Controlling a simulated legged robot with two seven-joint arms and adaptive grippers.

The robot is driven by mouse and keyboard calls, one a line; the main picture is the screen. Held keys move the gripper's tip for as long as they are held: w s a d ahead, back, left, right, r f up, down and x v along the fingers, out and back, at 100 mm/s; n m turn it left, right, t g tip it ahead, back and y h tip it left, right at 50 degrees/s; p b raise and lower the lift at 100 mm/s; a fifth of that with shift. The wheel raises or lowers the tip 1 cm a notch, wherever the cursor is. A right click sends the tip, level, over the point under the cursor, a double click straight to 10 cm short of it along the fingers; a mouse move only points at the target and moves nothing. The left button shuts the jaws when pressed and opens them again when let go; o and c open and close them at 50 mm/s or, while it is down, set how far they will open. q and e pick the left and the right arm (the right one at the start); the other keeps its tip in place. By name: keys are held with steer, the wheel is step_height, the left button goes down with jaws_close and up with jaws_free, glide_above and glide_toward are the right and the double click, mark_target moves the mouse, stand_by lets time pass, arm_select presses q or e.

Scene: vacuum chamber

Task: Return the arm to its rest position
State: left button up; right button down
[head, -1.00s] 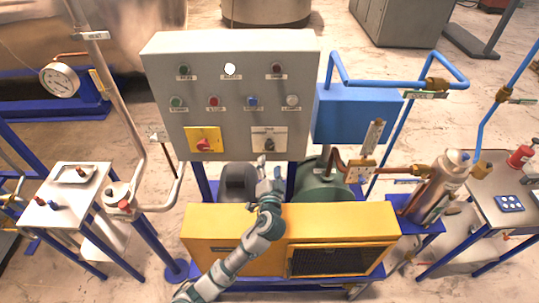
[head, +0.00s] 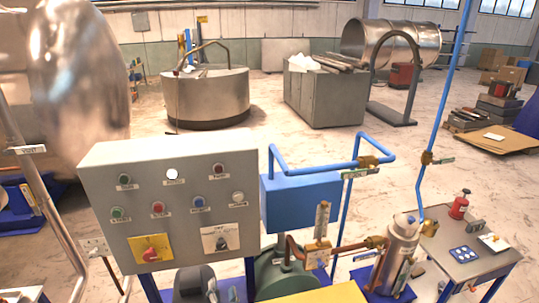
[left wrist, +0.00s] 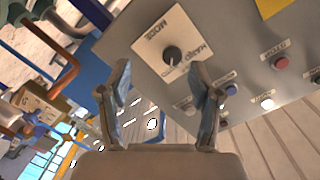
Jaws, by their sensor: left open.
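My left gripper (left wrist: 165,90) is open and empty in the left wrist view, with its two fingers apart in front of the grey control panel (left wrist: 225,60). The black mode knob (left wrist: 172,54) on its white plate shows just beyond the fingertips; I see no contact. My right gripper is not in view.
The panel carries several buttons and a red switch (head: 150,254) on a yellow plate. A blue box (head: 300,203) with blue pipes stands right of it. A metal cylinder (head: 398,250) and a side table (head: 465,262) are farther right. Open floor (head: 300,145) lies behind.

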arm_select(q)
steer(key=s+a+f+g, duration=0.1)
steer(key=s+f, duration=0.1)
steer(key=f, duration=0.1)
steer(key=s+a+f+n+g+h, duration=0.1)
steer(key=s+f, duration=0.1)
steer(key=f, duration=0.2)
steer(key=s+a+f+g, duration=0.1)
steer(key=s+f+g, duration=0.1)
steer(key=f, duration=0.1)
steer(key=shift+s+f, duration=0.2)
steer(key=shift+f, duration=0.1)
steer(key=s+a+f+n+g+h, duration=0.15)
steer(key=s+f+g, duration=0.25)
steer(key=s+f, duration=0.55)
steer(key=s+a+f+n+g+h, duration=0.1)
steer(key=s+f+g+h, duration=0.25)
steer(key=s, duration=1.05)
step_height(320, 180, down, 32)
steer(key=s+f+g+b, duration=0.1)
steer(key=s+g+b, duration=0.1)
steer(key=b, duration=0.3)
steer(key=s+a+f+g+y+b, duration=0.1)
steer(key=s+f+b, duration=0.3)
steer(key=s+f, duration=1.3)
steer(key=shift+s+a+f, duration=0.15)
steer(key=shift+a+f, duration=0.6)
steer(key=shift+f, duration=0.15)
steer(key=shift+m+g, duration=0.25)
